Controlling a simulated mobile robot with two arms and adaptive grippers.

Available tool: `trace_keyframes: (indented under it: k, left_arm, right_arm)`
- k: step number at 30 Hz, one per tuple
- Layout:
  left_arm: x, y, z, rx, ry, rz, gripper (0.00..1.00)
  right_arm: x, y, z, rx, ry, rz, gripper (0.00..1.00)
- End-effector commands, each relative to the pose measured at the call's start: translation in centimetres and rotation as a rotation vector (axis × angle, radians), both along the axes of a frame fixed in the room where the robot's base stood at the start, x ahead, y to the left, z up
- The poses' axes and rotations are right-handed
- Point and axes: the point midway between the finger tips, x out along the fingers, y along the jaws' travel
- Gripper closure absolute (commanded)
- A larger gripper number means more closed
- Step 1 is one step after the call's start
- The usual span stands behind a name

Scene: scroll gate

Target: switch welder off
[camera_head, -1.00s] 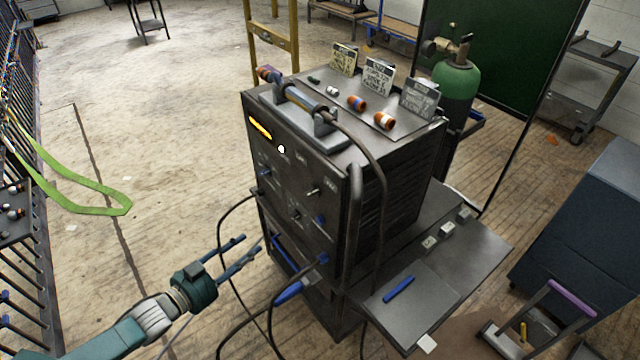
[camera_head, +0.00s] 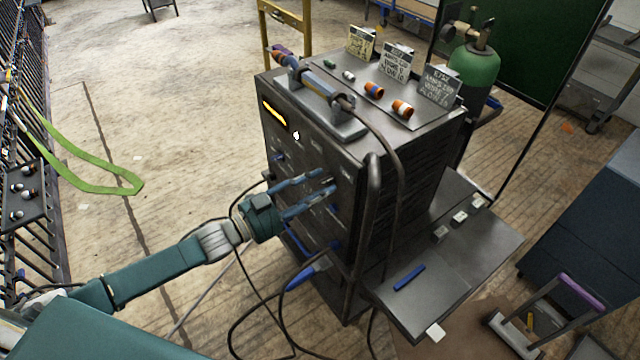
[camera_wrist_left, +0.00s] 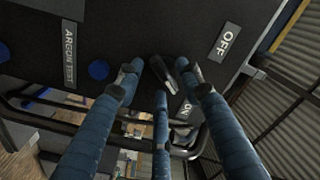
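The welder (camera_head: 300,165) is a dark metal box with a lit yellow bar (camera_head: 274,113) and a lit white lamp (camera_head: 296,135) on its front panel. My left gripper (camera_head: 326,184) has its fingers reaching to that panel. In the left wrist view a short dark switch lever (camera_wrist_left: 163,76) stands between the spread fingertips (camera_wrist_left: 157,72). An OFF label (camera_wrist_left: 224,42) is to its upper right and an ON label (camera_wrist_left: 185,108) below it; the lever slants toward ON. Whether a finger touches the lever I cannot tell. In the head view the fingers hide the lever. My right gripper is not in view.
A torch (camera_head: 320,86) lies on top of the welder, and its cable runs down the right side. A side shelf (camera_head: 470,262) sticks out at right. Cables (camera_head: 262,300) hang below the panel. A green gas cylinder (camera_head: 475,68) stands behind. The floor at left is mostly clear.

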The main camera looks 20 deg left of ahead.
Motion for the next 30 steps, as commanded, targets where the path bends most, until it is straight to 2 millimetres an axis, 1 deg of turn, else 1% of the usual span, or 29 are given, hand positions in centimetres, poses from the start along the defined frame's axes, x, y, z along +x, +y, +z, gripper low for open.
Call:
trace_keyframes:
  k: [3,11,12,14,15,17,18,25,30]
  left_arm:
    - [0.5,-0.4,0.1,0.000,-0.001,-0.001,0.63]
    - [0.6,-0.5,0.0,0.000,0.000,0.000,0.63]
    - [0.6,-0.5,0.0,0.000,0.000,0.000,0.67]
    - [0.6,-0.5,0.0,0.000,0.000,0.000,0.79]
    - [0.6,-0.5,0.0,0.000,0.000,0.000,0.87]
    - [0.6,-0.5,0.0,0.000,0.000,0.000,0.99]
    - [0.6,-0.5,0.0,0.000,0.000,0.000,1.00]
    - [0.6,-0.5,0.0,-0.008,0.006,0.000,1.00]
    - [0.6,-0.5,0.0,-0.046,0.037,-0.001,1.00]
  right_arm:
    - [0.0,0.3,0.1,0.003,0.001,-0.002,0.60]
    - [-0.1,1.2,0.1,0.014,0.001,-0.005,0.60]
    - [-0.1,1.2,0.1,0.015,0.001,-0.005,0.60]
    - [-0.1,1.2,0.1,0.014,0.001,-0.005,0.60]
    - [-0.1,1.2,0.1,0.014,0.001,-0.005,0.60]
    - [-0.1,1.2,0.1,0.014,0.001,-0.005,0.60]
    - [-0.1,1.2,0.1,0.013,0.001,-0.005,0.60]
    - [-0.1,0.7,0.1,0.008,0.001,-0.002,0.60]
    - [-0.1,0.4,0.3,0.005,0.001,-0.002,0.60]
